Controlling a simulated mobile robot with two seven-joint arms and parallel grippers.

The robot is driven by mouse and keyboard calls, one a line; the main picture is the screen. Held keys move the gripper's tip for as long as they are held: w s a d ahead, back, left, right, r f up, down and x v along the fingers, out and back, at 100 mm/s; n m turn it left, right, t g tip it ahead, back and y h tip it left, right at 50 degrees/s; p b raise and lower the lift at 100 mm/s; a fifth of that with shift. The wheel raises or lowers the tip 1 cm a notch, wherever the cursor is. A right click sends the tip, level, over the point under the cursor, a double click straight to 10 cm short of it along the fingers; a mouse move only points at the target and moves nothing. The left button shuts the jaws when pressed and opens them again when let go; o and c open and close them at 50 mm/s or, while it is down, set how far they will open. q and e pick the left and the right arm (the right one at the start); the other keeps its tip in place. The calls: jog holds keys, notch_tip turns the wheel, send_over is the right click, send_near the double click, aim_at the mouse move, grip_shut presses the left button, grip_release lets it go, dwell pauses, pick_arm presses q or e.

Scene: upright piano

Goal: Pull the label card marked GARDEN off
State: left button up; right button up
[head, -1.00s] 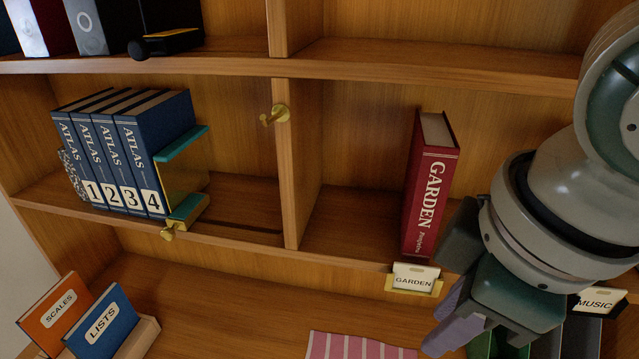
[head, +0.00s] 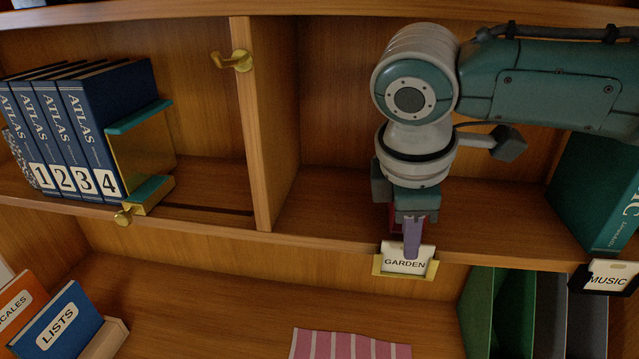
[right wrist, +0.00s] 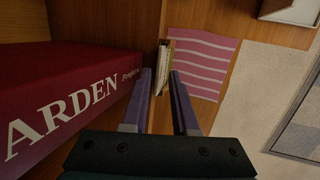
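The white GARDEN label card (head: 405,265) sits upright in a yellow holder (head: 378,265) on the shelf's front edge. My right gripper (head: 412,256) points down at the card and overlaps its upper middle in the head view. In the right wrist view the fingers (right wrist: 160,72) are apart, with the thin edge of the card (right wrist: 163,66) lined up in the gap at their tips. I cannot tell whether they touch it. The red GARDEN book (right wrist: 65,85) stands beside the gripper; my arm hides most of it in the head view. My left gripper is out of view.
A black-framed MUSIC card (head: 607,277) is on the same edge to the right, below a green book (head: 598,190). Blue ATLAS books (head: 105,125) stand at the left. A pink striped cloth (head: 350,345) lies below, and green and grey files (head: 515,305) stand lower right.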

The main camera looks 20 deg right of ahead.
jog(key=shift+x, duration=0.9)
jog(key=shift+c, duration=0.3)
grip_shut()
jog(key=shift+w, duration=0.1)
dwell(1.0)
